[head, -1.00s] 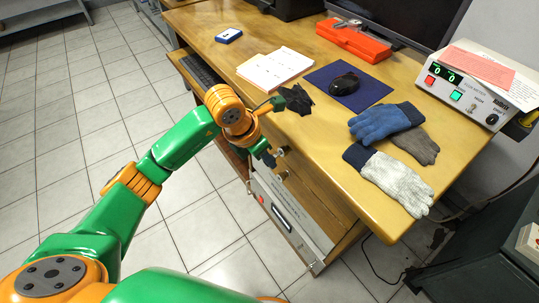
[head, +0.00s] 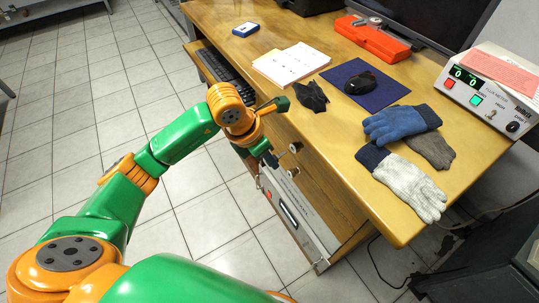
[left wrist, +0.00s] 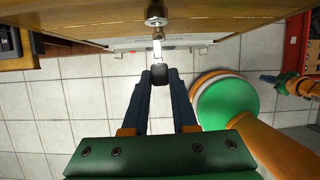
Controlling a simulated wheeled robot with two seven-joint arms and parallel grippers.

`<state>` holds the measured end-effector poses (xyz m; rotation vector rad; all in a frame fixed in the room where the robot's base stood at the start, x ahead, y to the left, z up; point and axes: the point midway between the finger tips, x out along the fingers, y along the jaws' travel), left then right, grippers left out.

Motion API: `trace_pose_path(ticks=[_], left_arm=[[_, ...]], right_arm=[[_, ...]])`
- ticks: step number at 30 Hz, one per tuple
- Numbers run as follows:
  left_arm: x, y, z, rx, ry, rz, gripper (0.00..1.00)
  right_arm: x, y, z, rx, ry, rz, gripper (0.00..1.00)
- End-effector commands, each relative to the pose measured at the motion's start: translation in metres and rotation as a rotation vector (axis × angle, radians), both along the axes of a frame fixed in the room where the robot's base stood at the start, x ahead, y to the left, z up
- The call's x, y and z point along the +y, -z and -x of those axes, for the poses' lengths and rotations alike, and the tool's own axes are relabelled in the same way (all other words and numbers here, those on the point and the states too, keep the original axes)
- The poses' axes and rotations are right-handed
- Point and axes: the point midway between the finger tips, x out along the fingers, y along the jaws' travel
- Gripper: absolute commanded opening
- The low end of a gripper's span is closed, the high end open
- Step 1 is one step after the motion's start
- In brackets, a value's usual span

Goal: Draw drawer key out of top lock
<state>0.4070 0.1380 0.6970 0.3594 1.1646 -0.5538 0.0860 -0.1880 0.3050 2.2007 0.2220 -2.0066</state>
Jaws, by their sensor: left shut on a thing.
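My left gripper (head: 270,158) is in front of the drawer unit, left of the upper round lock (head: 296,147). In the left wrist view my left gripper (left wrist: 161,76) is shut on the dark head of the drawer key (left wrist: 163,75). The silver key shaft points toward the round metal lock (left wrist: 156,15) on the wooden front. Its tip meets or overlaps the lock in this view; I cannot tell whether any of it is inside. A lower lock (head: 293,172) sits below. Part of my right gripper (left wrist: 268,78) seems to show at the right; its jaws are unclear.
The desk (head: 400,225) overhangs the drawers. On it lie gloves (head: 402,122), a dark crumpled item (head: 312,95), a mouse (head: 360,83), papers (head: 291,64), a red box (head: 373,40) and a meter (head: 490,95). Tiled floor left of the desk is open.

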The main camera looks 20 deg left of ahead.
Motion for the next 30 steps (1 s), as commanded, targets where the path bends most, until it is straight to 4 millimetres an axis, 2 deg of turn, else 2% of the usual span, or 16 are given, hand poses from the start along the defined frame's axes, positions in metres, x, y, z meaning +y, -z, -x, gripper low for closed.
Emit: trace_pose_path(ticks=[18,30], left_arm=[[0.022,-0.028,0.028,0.000,-0.001,0.000,0.00],[0.025,-0.030,0.032,0.000,0.000,0.000,0.00]], right_arm=[[-0.001,-0.020,0.000,0.001,0.000,0.001,0.00],[-0.001,-0.020,0.000,0.001,0.000,0.002,0.00]])
